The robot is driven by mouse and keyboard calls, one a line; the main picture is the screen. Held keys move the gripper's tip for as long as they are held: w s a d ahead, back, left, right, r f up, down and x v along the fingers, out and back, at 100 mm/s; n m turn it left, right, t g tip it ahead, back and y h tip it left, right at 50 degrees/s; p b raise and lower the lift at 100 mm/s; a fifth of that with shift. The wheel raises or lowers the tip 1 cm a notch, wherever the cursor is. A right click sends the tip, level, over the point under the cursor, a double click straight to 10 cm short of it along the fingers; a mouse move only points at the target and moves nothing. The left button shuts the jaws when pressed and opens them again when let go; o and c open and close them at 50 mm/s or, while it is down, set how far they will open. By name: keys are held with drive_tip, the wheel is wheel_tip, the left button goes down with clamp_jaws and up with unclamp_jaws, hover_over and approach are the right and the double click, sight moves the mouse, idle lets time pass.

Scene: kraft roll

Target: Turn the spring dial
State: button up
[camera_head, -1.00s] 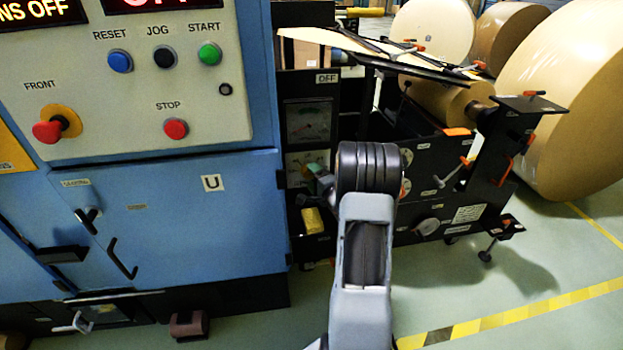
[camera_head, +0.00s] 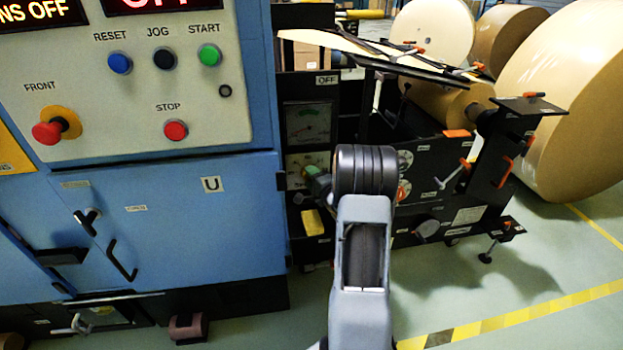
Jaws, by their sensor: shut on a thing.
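My arm rises from the bottom centre, a grey link with a ribbed black joint at its top. My gripper is not clearly seen; the joint hides what lies straight behind it. A small grey-green part with dark pieces by it shows just left of the joint, and I cannot tell what it belongs to. The spring dial cannot be made out with certainty. Two small round dials, a pale one (camera_head: 405,160) and a red and white one (camera_head: 403,190), show on the black machine side just right of the joint.
A blue cabinet (camera_head: 240,235) with a button panel (camera_head: 90,110) fills the left. A gauge (camera_head: 308,124) is on the black machine. A tilted plate and levers with orange grips stand at right, before large kraft rolls (camera_head: 570,100). Green floor is free at lower right.

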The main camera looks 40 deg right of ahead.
drive_tip(key=shift+r+n+p, duration=0.1)
drive_tip(key=shift+n+p, duration=0.2)
drive_tip(key=n+g+h+b, duration=0.2)
drive_tip(key=n+b, duration=0.1)
drive_tip(key=n, duration=0.1)
drive_tip(key=n+g+h+b, duration=0.2)
drive_tip(key=n+b, duration=0.2)
drive_tip(key=n, duration=0.1)
drive_tip(key=n+g+h+b, duration=0.1)
drive_tip(key=n+g+b, duration=0.1)
drive_tip(key=n+b, duration=0.2)
drive_tip(key=shift+w+a+r+n+h, duration=0.2)
drive_tip(key=shift+a+n+h, duration=0.2)
drive_tip(key=shift+n, duration=0.2)
drive_tip(key=shift+r, duration=0.15)
idle(0.8)
drive_tip(key=o, duration=0.9)
